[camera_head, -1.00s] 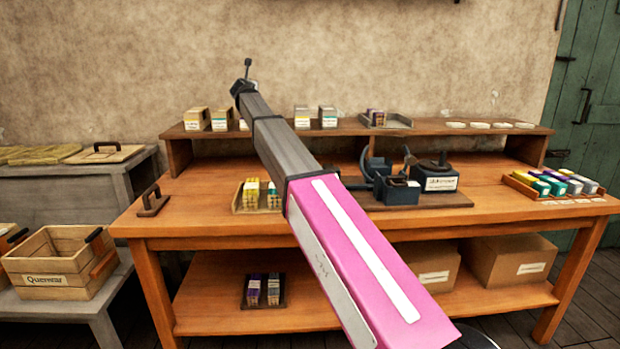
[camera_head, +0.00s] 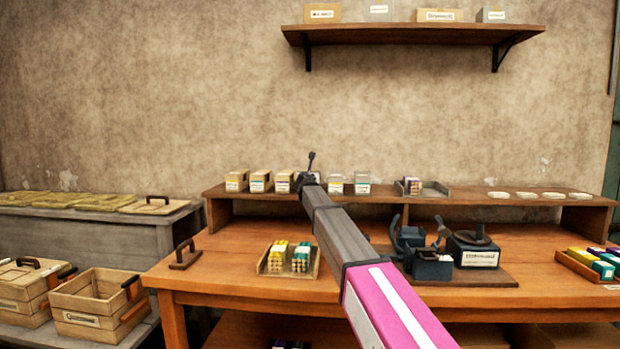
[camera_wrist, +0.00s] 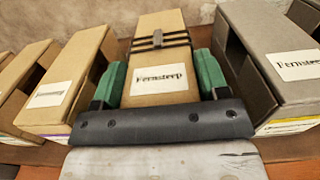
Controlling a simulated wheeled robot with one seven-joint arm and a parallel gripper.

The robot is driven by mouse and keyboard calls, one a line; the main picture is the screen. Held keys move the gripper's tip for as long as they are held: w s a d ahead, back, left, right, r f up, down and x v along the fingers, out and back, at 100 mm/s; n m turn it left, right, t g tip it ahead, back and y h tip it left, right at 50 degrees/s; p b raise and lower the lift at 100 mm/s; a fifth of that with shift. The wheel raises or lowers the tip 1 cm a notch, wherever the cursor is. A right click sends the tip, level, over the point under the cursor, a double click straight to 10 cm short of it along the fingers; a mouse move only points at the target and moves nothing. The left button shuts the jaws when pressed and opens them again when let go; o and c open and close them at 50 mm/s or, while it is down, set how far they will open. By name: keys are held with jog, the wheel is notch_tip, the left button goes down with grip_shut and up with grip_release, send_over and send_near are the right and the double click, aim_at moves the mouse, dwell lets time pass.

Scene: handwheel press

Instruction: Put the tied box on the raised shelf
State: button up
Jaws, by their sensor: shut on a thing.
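The tied box (camera_wrist: 165,35) is tan cardboard with dark bands around it and a white label reading roughly "Fernsteep". In the wrist view my gripper (camera_wrist: 160,80) is shut on it, with a green finger pad against each side. A tan box stands to its left and a grey box to its right, both close by. In the head view my gripper (camera_head: 308,179) is at the row of boxes on the raised shelf (camera_head: 460,200) of the workbench. The arm end hides the tied box there, and I cannot tell whether its base touches the shelf.
Tan boxes (camera_head: 260,181) and a grey box (camera_head: 362,184) flank my gripper. A tray (camera_head: 432,190) and pale discs (camera_head: 526,195) lie farther right on the raised shelf. A wall shelf (camera_head: 420,34) with boxes hangs above. The handwheel press (camera_head: 430,264) stands on the bench below.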

jog(key=o, duration=1)
jog(key=shift+f, duration=0.1)
jog(key=s, duration=1.2)
jog(key=shift+a, duration=0.2)
jog(key=shift+a, duration=0.1)
